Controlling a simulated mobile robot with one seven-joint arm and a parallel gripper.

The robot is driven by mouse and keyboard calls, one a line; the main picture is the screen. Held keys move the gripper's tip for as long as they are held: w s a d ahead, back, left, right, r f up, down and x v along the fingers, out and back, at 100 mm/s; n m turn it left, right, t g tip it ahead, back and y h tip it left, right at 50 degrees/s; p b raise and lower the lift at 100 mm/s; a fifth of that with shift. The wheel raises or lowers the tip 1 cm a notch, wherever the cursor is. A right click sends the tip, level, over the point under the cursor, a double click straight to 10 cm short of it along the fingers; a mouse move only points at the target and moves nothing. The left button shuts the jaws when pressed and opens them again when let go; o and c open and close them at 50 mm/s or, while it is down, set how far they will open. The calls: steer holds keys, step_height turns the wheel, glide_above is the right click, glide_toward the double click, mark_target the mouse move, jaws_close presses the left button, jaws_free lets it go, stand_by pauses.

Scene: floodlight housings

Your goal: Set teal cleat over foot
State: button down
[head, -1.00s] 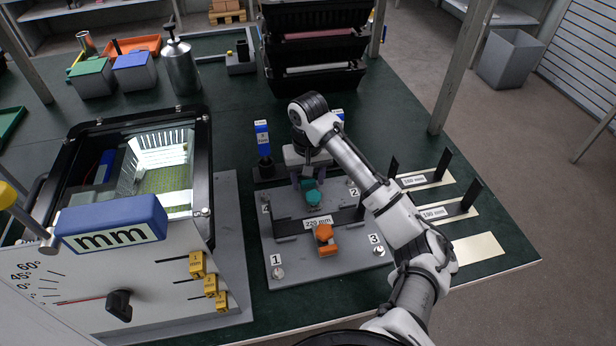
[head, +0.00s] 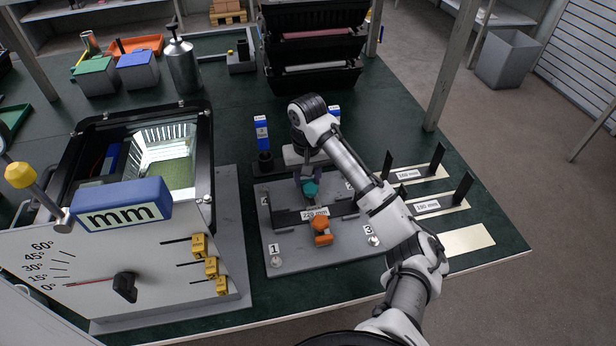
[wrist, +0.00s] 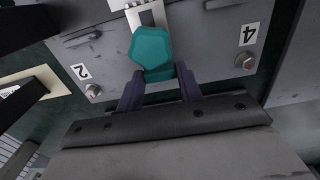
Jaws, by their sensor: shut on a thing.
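The teal cleat (head: 310,189) is between the fingers of my gripper (head: 306,180), which is shut on it. The wrist view also shows the teal cleat (wrist: 151,50) at the ends of the dark fingers (wrist: 160,85). In that view it covers part of a pale metal piece by a white label, perhaps the foot (wrist: 147,16). I cannot tell whether they touch. In the head view, the cleat is at the far side of the grey plate (head: 280,232), behind the bar labelled 220 mm. An orange cleat (head: 321,230) is at the bar's near side.
Numbered corner bolts (head: 275,262) stand on the plate. Two blue-labelled posts stand behind it. The open floodlight housing (head: 205,165) is at left, with a blue mm block (head: 120,205). Black stacked bins (head: 313,75) are at the back. Upright-ended gauge strips (head: 440,205) lie at right.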

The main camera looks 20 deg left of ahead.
mark_target(308, 182)
steer(key=shift+s+d, duration=0.15)
steer(key=shift+s, duration=0.05)
steer(key=shift+w, duration=0.1)
steer(key=c, duration=0.9)
jaws_free()
step_height(308, 182, up, 14)
steer(key=shift+f, duration=0.1)
